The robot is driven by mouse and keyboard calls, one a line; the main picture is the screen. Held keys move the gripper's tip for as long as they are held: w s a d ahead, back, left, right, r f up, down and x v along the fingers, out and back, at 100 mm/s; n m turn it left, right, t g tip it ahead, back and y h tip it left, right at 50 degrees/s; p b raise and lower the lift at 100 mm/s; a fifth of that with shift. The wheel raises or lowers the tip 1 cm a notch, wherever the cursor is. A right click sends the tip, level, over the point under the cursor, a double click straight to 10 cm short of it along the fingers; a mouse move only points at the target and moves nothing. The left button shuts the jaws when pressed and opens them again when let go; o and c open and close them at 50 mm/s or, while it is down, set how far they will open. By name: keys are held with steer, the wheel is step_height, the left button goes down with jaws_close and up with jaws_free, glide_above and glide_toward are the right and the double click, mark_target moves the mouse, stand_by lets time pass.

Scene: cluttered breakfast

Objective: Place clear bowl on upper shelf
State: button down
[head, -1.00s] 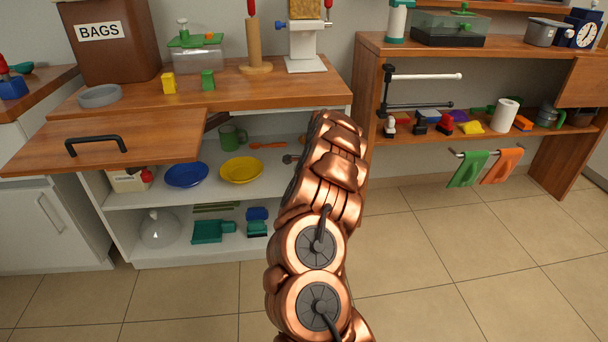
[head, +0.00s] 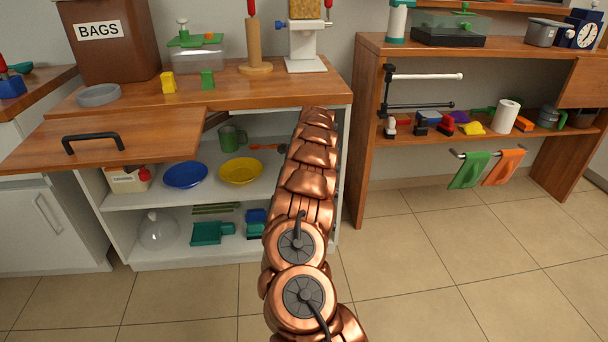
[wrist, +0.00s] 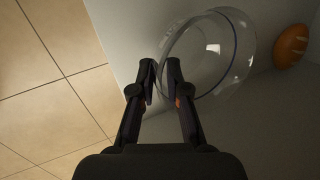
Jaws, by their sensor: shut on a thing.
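The clear bowl (wrist: 240,64) is transparent with a thin blue line and appears tilted in the wrist view. My gripper (wrist: 159,75) is shut on its near left edge, with the fingertips on either side of the wall. In the head view my copper arm hides the gripper, and I cannot make out the held bowl there. The white cabinet's upper shelf (head: 205,199) holds a blue plate (head: 186,175), a yellow plate (head: 241,171) and a green mug (head: 232,136).
An orange bread-like item (wrist: 291,46) lies beyond the bowl. The lower shelf holds a clear domed vessel (head: 158,232) and a teal dustpan (head: 207,234). An open wooden flap (head: 100,142) juts out at upper left. Tiled floor (head: 450,260) is clear at right.

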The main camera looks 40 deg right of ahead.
steer(key=shift+w+d+f, duration=0.1)
steer(key=shift+w+d, duration=0.05)
steer(key=shift+w, duration=0.35)
steer(key=shift+f+b, duration=0.55)
steer(key=shift+f, duration=0.2)
steer(key=c, duration=1.2)
jaws_free()
